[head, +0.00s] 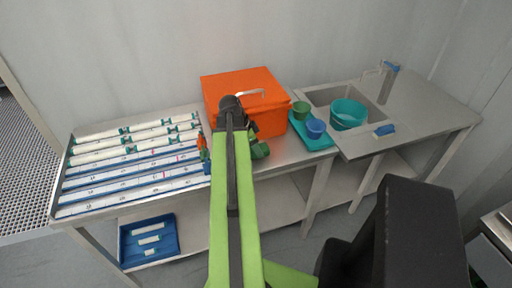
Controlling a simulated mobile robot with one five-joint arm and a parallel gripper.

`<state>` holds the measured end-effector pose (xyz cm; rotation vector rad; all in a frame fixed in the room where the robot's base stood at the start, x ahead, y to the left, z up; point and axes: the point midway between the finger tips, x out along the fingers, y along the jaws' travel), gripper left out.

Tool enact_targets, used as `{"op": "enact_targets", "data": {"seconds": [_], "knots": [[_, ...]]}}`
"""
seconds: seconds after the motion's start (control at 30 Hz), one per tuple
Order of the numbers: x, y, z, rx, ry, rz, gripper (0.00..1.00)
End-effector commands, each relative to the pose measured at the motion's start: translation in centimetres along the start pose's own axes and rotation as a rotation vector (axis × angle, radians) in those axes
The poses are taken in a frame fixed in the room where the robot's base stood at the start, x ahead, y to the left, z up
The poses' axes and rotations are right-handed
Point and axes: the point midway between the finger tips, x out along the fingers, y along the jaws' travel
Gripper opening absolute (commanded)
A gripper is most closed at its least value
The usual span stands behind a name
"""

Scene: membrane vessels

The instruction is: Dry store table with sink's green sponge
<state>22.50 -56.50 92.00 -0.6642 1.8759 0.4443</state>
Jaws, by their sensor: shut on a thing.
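My gripper (253,132) is partly hidden behind my green and black arm, in front of the orange box. It is shut on a dark green piece (261,150), which looks like the green sponge. The sponge is over the front part of the metal table (290,155); I cannot tell whether it touches the top. The sink (376,98) is at the right and holds a teal basin (348,114).
The orange box (225,90) stands behind my gripper. A teal tray (318,143) with a green cup (301,109) and a blue cup (315,127) is to the right. A blue item (385,130) lies by the sink. White vessels (135,160) fill the left; a blue crate (130,257) sits below.

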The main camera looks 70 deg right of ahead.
Motion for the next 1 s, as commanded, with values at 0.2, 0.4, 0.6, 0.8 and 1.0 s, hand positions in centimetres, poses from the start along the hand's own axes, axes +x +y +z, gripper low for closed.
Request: {"op": "enact_targets", "data": {"seconds": [0.2, 0.4, 0.6, 0.8, 1.0], "knots": [[0.0, 0.0, 0.0, -0.001, 0.0, 0.0, 0.17], [0.2, 0.0, 0.1, -0.001, 0.0, 0.0, 0.17], [0.6, 0.0, 0.3, -0.001, 0.0, -0.001, 0.17], [1.0, 0.0, 0.5, -0.001, 0.0, -0.001, 0.17], [1.3, 0.0, 0.7, -0.002, 0.0, -0.001, 0.17]]}}
